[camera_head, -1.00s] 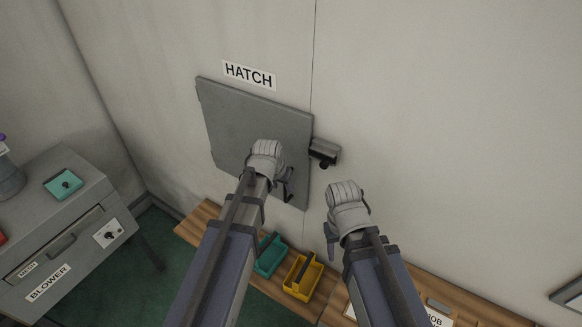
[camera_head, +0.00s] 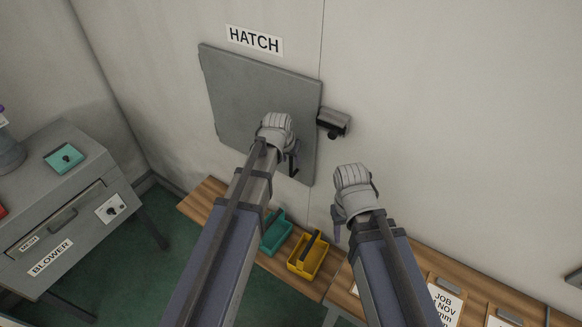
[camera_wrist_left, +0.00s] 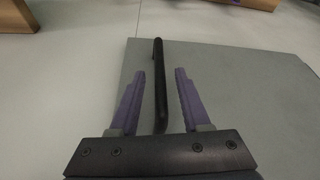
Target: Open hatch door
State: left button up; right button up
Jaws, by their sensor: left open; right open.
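The grey hatch door (camera_head: 250,90) is shut flat against the wall under the HATCH label (camera_head: 254,40). Its black handle (camera_head: 293,160) shows just right of my left gripper (camera_head: 276,128). In the left wrist view, the handle (camera_wrist_left: 159,85) runs between the two purple fingers of my left gripper (camera_wrist_left: 156,85), with gaps on both sides. The left gripper is open and not closed on the handle. My right gripper (camera_head: 340,222) is open and empty, right of the hatch and in front of the wall.
A dark latch-like block (camera_head: 333,122) sits on the wall at the hatch's right edge. Below is a wooden bench (camera_head: 205,200) with a teal bin (camera_head: 277,235) and a yellow bin (camera_head: 308,258). A grey blower cabinet (camera_head: 75,205) stands left.

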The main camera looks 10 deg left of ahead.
pick_arm(q)
jog(key=shift+b+x, duration=0.4)
jog(key=shift+x, duration=0.45)
grip_shut()
dwell(0.8)
